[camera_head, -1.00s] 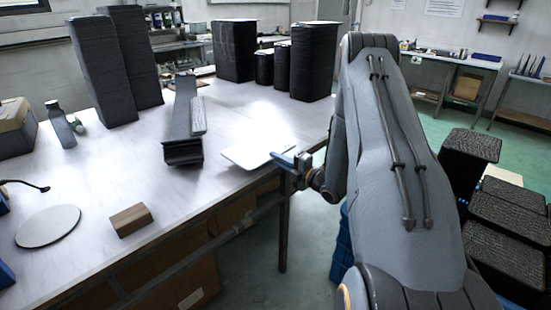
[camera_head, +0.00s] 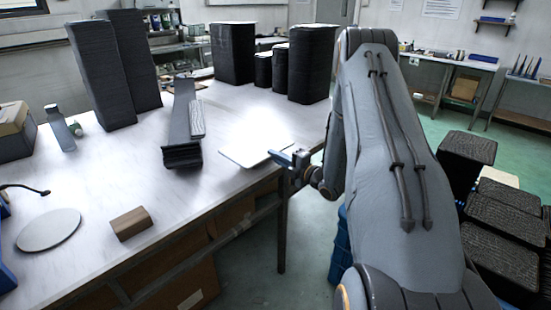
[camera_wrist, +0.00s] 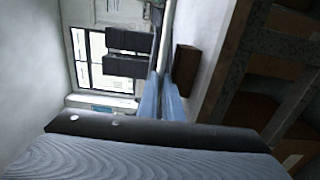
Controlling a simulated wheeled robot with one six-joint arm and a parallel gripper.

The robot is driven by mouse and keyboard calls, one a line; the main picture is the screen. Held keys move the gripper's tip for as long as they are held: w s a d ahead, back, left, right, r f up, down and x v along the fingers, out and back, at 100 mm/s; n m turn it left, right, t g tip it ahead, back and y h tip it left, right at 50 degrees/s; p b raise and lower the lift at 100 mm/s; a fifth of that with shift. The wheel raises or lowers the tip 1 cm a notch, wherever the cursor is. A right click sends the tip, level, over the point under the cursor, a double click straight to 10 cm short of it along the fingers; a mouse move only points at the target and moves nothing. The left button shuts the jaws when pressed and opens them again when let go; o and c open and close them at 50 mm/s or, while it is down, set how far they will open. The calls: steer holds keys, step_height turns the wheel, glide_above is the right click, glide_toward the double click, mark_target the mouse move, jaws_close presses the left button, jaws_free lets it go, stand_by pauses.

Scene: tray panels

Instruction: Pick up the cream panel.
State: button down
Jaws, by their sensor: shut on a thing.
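The cream panel (camera_head: 250,151), a thin pale plate, is at the table's right front edge in the head view. My gripper (camera_head: 288,158), with blue fingers, is shut on its right end from beyond the edge. In the wrist view, the panel (camera_wrist: 166,38) shows edge-on as a narrow pale strip between the blue fingers (camera_wrist: 162,105). The panel looks nearly flat and slightly above the tabletop, but the gap under it is hard to judge.
A dark ribbed tray stack (camera_head: 182,150) lies left of the panel. A brown block (camera_head: 131,224) and a round pale disc (camera_head: 48,230) are nearer the front. Tall black stacks (camera_head: 312,62) stand at the back.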

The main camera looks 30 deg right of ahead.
steer(key=s+d+r+p, duration=0.2)
steer(key=s+r+p, duration=0.2)
steer(key=s, duration=0.3)
steer(key=shift+s+d+p, duration=0.25)
steer(key=shift+d+p, duration=0.1)
steer(key=shift+d, duration=0.05)
steer(key=shift+s, duration=0.1)
